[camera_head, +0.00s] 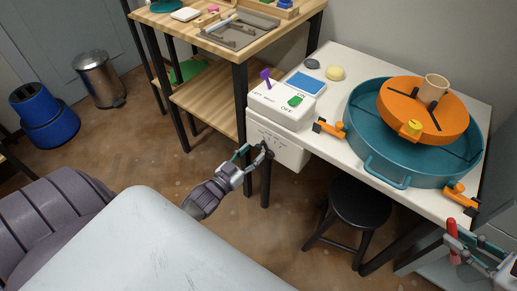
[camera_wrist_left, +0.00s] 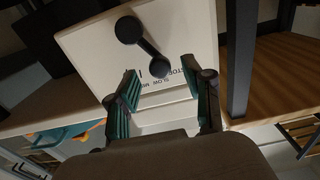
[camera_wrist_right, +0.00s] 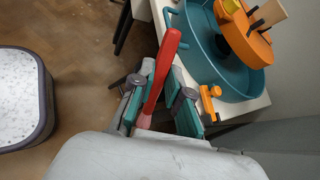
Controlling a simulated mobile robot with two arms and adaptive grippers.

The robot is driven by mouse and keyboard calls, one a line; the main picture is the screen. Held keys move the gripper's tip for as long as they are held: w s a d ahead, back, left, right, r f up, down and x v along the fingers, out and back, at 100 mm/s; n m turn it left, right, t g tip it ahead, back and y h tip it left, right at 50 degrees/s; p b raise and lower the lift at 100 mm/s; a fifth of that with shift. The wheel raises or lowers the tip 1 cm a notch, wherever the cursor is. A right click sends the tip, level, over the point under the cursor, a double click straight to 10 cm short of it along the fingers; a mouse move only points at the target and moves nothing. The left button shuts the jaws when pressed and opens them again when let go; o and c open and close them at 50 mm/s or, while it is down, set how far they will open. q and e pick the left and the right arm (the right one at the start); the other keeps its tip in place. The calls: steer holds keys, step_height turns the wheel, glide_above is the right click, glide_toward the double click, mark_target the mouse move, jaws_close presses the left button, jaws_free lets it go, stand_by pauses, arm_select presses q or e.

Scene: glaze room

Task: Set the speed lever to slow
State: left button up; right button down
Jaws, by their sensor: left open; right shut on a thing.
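The speed lever is a black bar with round ends on the white control box's front face, in the left wrist view (camera_wrist_left: 150,48). Its free end points toward printed words, among them STOP and SLOW, which appear upside down. My left gripper (camera_wrist_left: 163,78) is open, its fingertips either side of the lever's free end in the picture; contact cannot be told. In the head view my left gripper (camera_head: 254,151) is at the box front (camera_head: 290,152) and partly hides the lever. My right gripper (camera_wrist_right: 160,97) is shut on a red-handled tool (camera_wrist_right: 161,70), away at the right (camera_head: 452,240).
A teal basin (camera_head: 368,150) with an orange wheel (camera_head: 405,92) stands on the white table. A black stool (camera_head: 357,204) is below. A wooden shelf unit (camera_head: 205,103) stands left of the box.

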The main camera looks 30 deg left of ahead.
mark_target(256, 149)
arm_select(q)
steer(key=shift+w+d, duration=0.1)
steer(key=shift+w, duration=1.65)
